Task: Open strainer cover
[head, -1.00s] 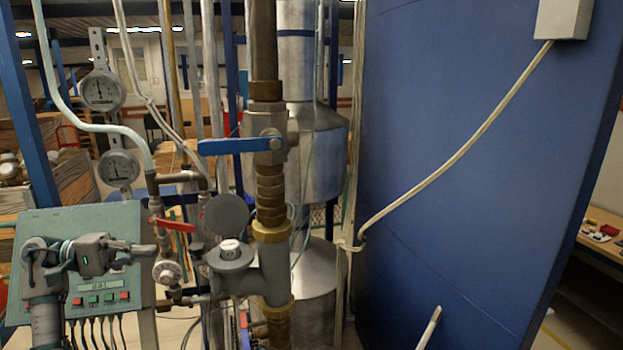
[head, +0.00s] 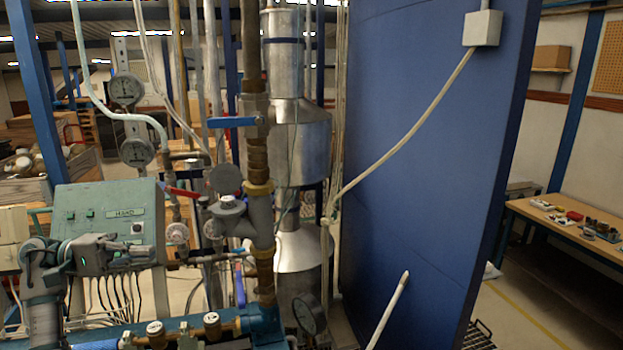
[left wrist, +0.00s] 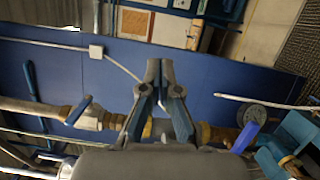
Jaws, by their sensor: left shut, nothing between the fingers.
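The grey strainer-like fitting (head: 230,210) branches off the vertical brown pipe in the middle of the head view. A round dark grey cover (head: 225,179) stands raised above its top, tilted up from the round white-faced opening. My left gripper (head: 152,254) is at the lower left in front of the green control box, left of the fitting and apart from it. Its fingers are shut and empty. In the left wrist view its fingertips (left wrist: 160,65) are together, with the blue panel behind. My right gripper is not in view.
A blue valve lever (head: 233,122) is on the pipe above the fitting. A green control box (head: 110,222) and two gauges (head: 126,89) are at left. Brass valves (head: 212,324) on a blue pipe cross the bottom. A large blue panel (head: 430,150) stands at right.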

